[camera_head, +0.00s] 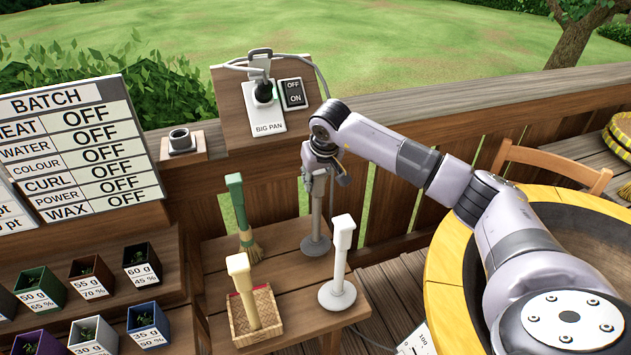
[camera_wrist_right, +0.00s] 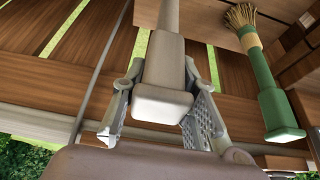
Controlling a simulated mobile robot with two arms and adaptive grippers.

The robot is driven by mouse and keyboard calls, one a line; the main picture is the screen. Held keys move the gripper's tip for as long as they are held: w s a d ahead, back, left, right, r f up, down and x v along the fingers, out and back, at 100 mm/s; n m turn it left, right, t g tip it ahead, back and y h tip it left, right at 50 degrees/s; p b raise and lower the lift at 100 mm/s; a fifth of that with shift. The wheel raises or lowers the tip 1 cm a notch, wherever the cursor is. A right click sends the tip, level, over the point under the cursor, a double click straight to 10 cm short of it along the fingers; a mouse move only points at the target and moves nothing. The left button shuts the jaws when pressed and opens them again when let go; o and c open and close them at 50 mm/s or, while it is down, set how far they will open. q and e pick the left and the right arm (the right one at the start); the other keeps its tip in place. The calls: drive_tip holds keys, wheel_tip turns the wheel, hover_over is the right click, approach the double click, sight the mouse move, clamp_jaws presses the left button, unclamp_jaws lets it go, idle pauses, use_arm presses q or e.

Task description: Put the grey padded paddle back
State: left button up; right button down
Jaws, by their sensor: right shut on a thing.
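The grey padded paddle (camera_head: 316,214) is upright at the back right of the small wooden table (camera_head: 285,262), its round base at the table top. Whether the base touches the wood is hard to tell. My right gripper (camera_head: 320,170) is above it, shut on the top of its handle. In the right wrist view the grey handle (camera_wrist_right: 163,84) sits between the two fingers of my right gripper (camera_wrist_right: 163,100). My left gripper is in neither view.
On the same table stand a white paddle (camera_head: 340,262), a green-handled brush (camera_head: 242,215) and a cream-handled tool (camera_head: 245,290) in a woven box (camera_head: 268,312). The BIG PAN switch board (camera_head: 235,105) is behind. A large yellow-rimmed pan (camera_head: 447,290) is at right.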

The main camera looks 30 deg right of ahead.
drive_tip(key=shift+f, duration=0.9)
drive_tip(key=c, duration=1.3)
unclamp_jaws()
drive_tip(key=shift+f, duration=0.1)
drive_tip(key=shift+f, duration=0.25)
drive_tip(key=b+v, duration=0.1)
drive_tip(key=v, duration=0.1)
drive_tip(key=b+v, duration=0.1)
drive_tip(key=v, duration=0.1)
drive_tip(key=shift+s+a+r, duration=0.2)
drive_tip(key=shift+a, duration=0.05)
drive_tip(key=b+v, duration=0.2)
drive_tip(key=v, duration=1.1)
drive_tip(key=shift+s+a+b, duration=0.15)
drive_tip(key=shift+s+b, duration=0.05)
drive_tip(key=shift+b, duration=0.1)
